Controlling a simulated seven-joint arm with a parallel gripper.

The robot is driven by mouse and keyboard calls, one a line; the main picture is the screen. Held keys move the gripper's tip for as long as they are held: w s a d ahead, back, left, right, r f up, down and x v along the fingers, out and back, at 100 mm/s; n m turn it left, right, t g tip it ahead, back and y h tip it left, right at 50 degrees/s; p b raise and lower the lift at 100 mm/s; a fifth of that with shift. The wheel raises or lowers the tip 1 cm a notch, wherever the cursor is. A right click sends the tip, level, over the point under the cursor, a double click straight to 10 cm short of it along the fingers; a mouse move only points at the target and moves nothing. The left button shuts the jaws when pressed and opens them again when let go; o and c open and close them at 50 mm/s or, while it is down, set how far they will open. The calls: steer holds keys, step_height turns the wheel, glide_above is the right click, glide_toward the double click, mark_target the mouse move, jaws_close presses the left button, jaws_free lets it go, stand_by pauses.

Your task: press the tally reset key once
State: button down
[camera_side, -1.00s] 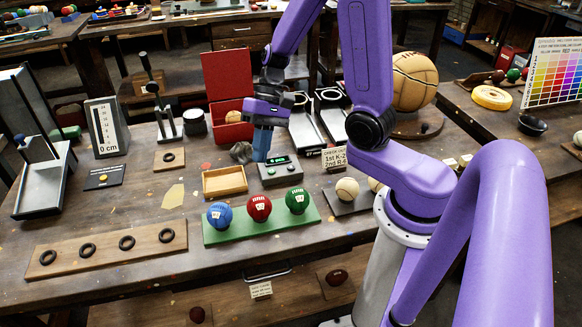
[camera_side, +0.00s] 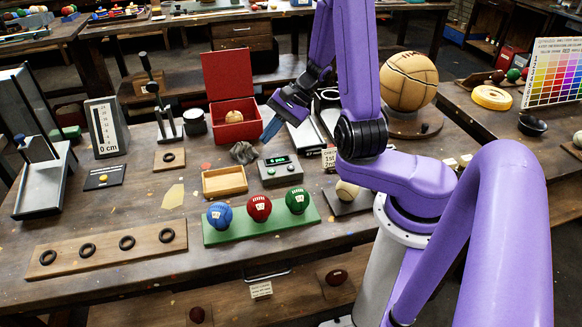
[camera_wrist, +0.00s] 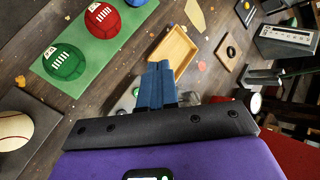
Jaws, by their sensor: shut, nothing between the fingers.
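The tally counter (camera_side: 278,169) is a small grey box with a lit green display, on the table behind the red and green balls. Small keys show on its top in front of the display, too small to read. My gripper (camera_side: 268,137) has blue fingers, shut and empty. It hangs tilted, above and behind the counter, clear of it. In the wrist view the shut fingers (camera_wrist: 157,80) point toward the wooden tray, and my gripper hides most of the counter there.
A wooden tray (camera_side: 224,181) stands left of the counter. Blue, red (camera_side: 259,208) and green balls sit on a green stand in front. A grey crumpled cloth (camera_side: 243,152) and an open red box (camera_side: 235,133) lie behind. The table front left holds a ring board (camera_side: 107,249).

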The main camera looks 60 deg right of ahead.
mark_target(294, 168)
steer(key=s+d+f+m+t+h, duration=0.2)
steer(key=s+d+m+t, duration=0.1)
steer(key=d+m, duration=0.3)
steer(key=shift+s+d+h, duration=0.2)
steer(key=shift+d+h, duration=0.2)
steer(key=shift+d, duration=0.2)
steer(key=shift+f, duration=0.15)
steer(key=shift+f, duration=4.35)
steer(key=shift+f, duration=0.15)
steer(key=shift+f, duration=0.25)
steer(key=shift+f, duration=0.45)
steer(key=shift+r, duration=0.85)
